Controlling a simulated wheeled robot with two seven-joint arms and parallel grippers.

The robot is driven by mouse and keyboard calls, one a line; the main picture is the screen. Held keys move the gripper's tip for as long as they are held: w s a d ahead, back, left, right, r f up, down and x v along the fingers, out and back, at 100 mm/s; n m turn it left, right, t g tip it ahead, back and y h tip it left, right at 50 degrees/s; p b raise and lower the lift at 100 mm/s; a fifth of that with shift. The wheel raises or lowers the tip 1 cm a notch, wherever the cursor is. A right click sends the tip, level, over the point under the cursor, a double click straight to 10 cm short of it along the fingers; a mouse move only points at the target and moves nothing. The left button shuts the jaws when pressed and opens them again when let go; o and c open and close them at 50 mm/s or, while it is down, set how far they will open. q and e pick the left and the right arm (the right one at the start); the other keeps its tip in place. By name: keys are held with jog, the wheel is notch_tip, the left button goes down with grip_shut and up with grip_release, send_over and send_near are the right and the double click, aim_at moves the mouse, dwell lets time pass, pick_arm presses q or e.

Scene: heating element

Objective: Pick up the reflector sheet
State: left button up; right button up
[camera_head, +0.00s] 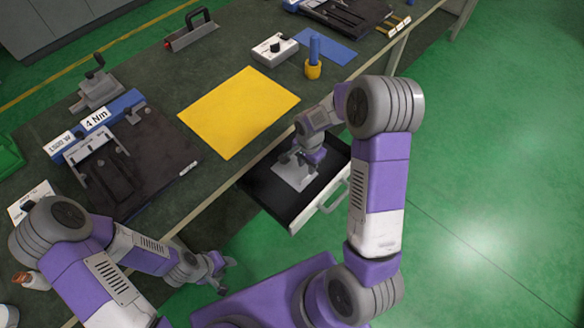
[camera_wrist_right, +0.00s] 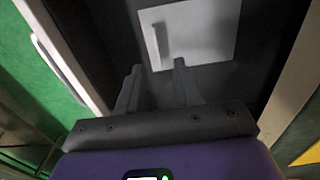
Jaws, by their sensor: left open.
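A light grey square sheet, which looks like the reflector sheet (camera_head: 292,178), lies flat in an open black drawer (camera_head: 262,190) under the table edge. In the right wrist view the sheet (camera_wrist_right: 212,28) shows ahead of the fingers, with a small grey upright strip on it. My right gripper (camera_head: 298,159) is inside the drawer opening, above the sheet and partly hiding it. My left gripper (camera_head: 226,272) is open and empty, in front of the table over the floor.
The drawer has a pale front with a handle (camera_head: 334,194). On the table above lie a yellow sheet (camera_head: 238,110), a blue sheet (camera_head: 326,47), a grey box with a black knob (camera_head: 273,50), a blue-and-yellow tool (camera_head: 314,60) and a dark fixture (camera_head: 125,165). Green floor is free at right.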

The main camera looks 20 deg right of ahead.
aim_at(305, 178)
jog(key=shift+s+f, duration=0.3)
jog(key=shift+f, duration=0.2)
jog(key=shift+a+f, duration=0.1)
jog(key=shift+f, duration=0.2)
jog(key=f, duration=0.1)
jog(key=f+b, duration=0.1)
jog(key=f, duration=0.3)
jog(key=shift+a+b, duration=0.3)
jog(key=shift+a, duration=0.05)
jog(key=shift+r, duration=0.1)
grip_shut()
